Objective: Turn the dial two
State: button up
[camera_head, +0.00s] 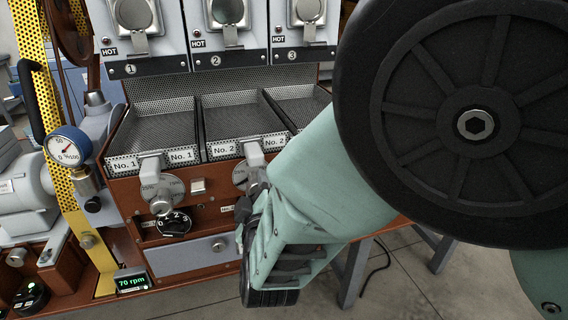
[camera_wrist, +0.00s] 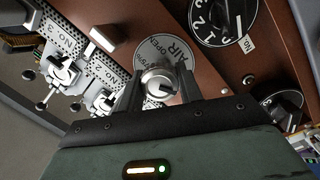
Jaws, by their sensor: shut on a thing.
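In the wrist view, my gripper (camera_wrist: 159,90) has its two dark fingers on either side of a silver knob (camera_wrist: 158,78). It is shut on this knob, in front of a round plate (camera_wrist: 165,50) lettered AIR and OPEN. A black numbered dial (camera_wrist: 224,14) is at the upper right, apart from the fingers. Another black dial (camera_wrist: 279,108) is at the right. In the head view, my gripper (camera_head: 247,202) is at the panel below the No. 2 tray, and my arm hides much of that area. The black dial marked 0 to 3 (camera_head: 173,223) under No. 1 is uncovered.
A similar silver knob (camera_head: 161,204) is left of my gripper. Perforated trays (camera_head: 152,117) and hot hatches (camera_head: 228,12) stand above. A pale switch (camera_head: 198,186) and grey drawer (camera_head: 190,255) are near. A gauge (camera_head: 68,146) is at left. Open floor is at lower right.

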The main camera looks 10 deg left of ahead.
jog(key=shift+s+f+n, duration=0.1)
jog(key=shift+f+n, duration=0.05)
jog(key=shift+n, duration=0.45)
jog(key=o, duration=1)
jog(key=shift+c, duration=0.2)
jog(key=p+v, duration=0.1)
jog(key=v, duration=1.1)
